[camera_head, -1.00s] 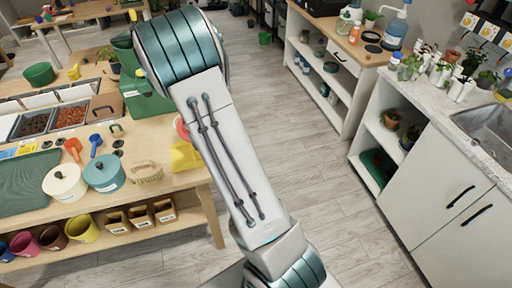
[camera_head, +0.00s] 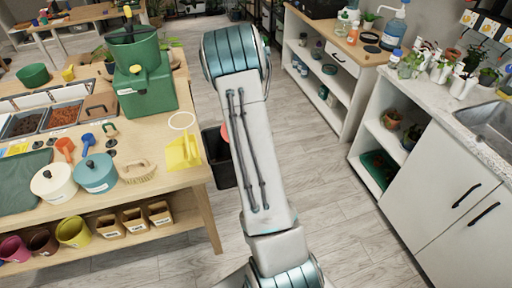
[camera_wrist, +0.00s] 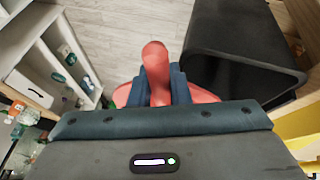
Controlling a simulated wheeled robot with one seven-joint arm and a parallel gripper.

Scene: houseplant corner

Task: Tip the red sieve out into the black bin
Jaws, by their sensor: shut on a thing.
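The red sieve shows in the wrist view as a red handle (camera_wrist: 156,72) with part of a red rim behind my fingers. My gripper (camera_wrist: 160,84) is shut on that handle. The sieve's bowl and contents are mostly hidden by the gripper. In the head view only a small red edge of the sieve (camera_head: 224,133) shows beside my arm, which hides the rest and the gripper. The black bin (camera_head: 217,158) stands on the floor right of the table, partly behind my arm. In the wrist view the bin (camera_wrist: 240,60) is to the right of the sieve, apart from it in the picture.
The wooden table (camera_head: 196,174) at left holds a green machine (camera_head: 147,92), a yellow dustpan (camera_head: 184,151), a brush (camera_head: 140,172) and lidded pots. White cabinets (camera_head: 425,195) stand at right. Open floor (camera_head: 325,160) lies between.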

